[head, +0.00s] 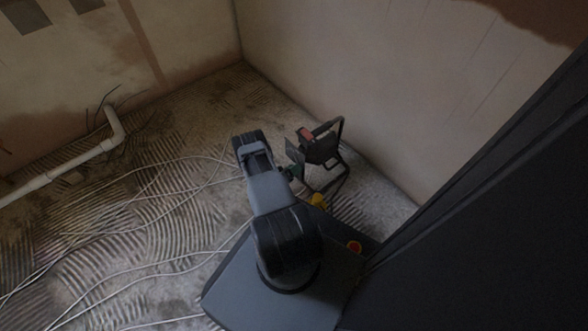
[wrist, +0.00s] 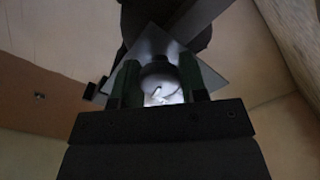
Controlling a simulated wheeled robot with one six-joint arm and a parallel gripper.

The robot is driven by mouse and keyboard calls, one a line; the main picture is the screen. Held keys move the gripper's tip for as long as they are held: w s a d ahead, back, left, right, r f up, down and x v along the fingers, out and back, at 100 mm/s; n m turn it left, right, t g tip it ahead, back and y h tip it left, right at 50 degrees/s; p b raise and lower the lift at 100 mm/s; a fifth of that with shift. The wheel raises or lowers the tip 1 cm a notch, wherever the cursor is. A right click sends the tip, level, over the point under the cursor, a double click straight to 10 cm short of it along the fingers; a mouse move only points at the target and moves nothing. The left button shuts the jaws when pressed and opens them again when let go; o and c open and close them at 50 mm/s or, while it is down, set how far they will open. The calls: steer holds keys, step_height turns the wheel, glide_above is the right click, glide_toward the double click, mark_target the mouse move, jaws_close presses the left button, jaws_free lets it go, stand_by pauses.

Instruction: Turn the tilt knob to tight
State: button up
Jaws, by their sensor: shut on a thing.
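A dark work lamp (head: 320,147) on a tubular frame stand stands on the floor near the right wall, with a reddish patch on its top. My gripper (head: 290,172) reaches it from the left in the head view, at the lamp's side. In the wrist view, the two green fingers of my gripper (wrist: 160,82) are closed on the dark round tilt knob (wrist: 158,68). A grey flat panel of the lamp (wrist: 205,68) shows behind the fingers. The knob's marks and its turned position cannot be read. In the head view the knob is too small to make out.
Thin pale cables (head: 130,215) run loose across the ridged floor at left. A white pipe (head: 60,172) bends up near the left wall. A dark upright panel (head: 500,220) closes off the right side. Bare floor (head: 215,110) lies behind my arm.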

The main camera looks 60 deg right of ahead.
steer(key=shift+m, duration=1.7)
steer(key=o, duration=0.9)
steer(key=shift+a, duration=0.1)
steer(key=p+v, duration=0.3)
steer(key=v, duration=1)
steer(key=shift+w+a+p, duration=0.15)
steer(key=shift+a+p, duration=0.15)
steer(key=shift+p, duration=0.05)
